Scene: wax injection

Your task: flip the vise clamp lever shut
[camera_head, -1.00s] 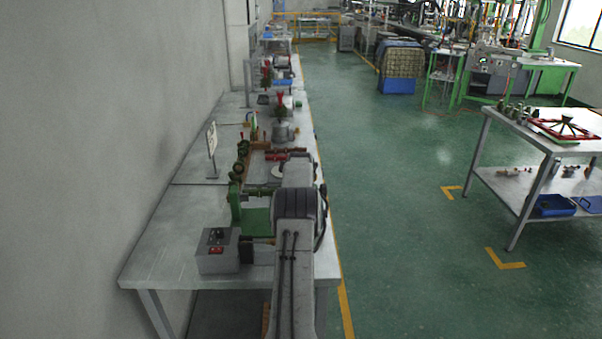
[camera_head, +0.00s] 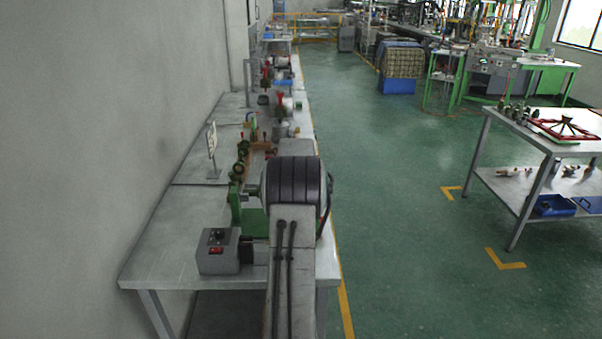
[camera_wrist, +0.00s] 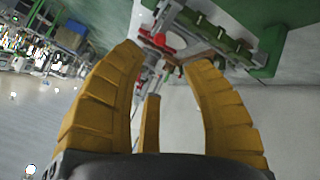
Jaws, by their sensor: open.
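My gripper (camera_wrist: 160,65) shows in the wrist view with its yellow fingers spread and nothing between them. Beyond the fingertips is a green vise-like fixture (camera_wrist: 215,38) with several round knobs along it. A red part (camera_wrist: 158,40), perhaps the lever, shows beside a pale round piece (camera_wrist: 176,41); the fingertips look apart from both. I cannot tell the lever's angle. In the head view my arm hides my gripper. Red-handled clamps (camera_head: 281,98) stand farther along the bench, too small to read.
The long grey bench (camera_head: 155,250) runs along the left wall. A grey control box (camera_head: 218,252) and green machine (camera_head: 249,212) stand at its near end. A small sign (camera_head: 212,150) stands behind. Green floor is clear to the right, up to another table (camera_head: 560,130).

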